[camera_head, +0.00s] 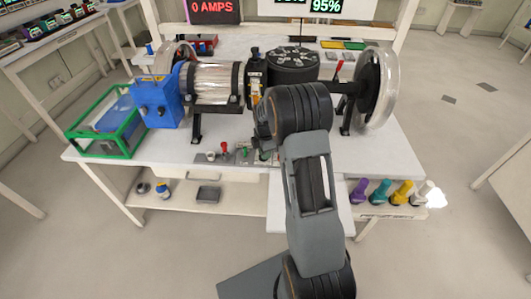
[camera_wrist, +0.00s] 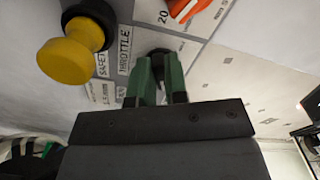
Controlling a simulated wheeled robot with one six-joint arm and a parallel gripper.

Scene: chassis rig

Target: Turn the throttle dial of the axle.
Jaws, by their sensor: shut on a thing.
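The throttle dial (camera_wrist: 158,52) is a dark knob beside a label reading THROTTLE in the wrist view, mostly hidden by my gripper. My gripper (camera_wrist: 160,72) has two green fingers closed around the dial, one on each side. In the head view the gripper is mostly hidden behind my arm, low at the front of the bench panel. The axle (camera_head: 345,87) lies across the bench, with a blue housing (camera_head: 158,98) at the left and a large wheel (camera_head: 378,90) at the right.
A yellow knob (camera_wrist: 68,58) labelled SAFETY stands left of my fingers. An orange knob (camera_wrist: 183,8) sits above, near a 20 mark. A green frame (camera_head: 105,125) stands at the bench's left. Several coloured objects (camera_head: 380,192) stand on the shelf at right.

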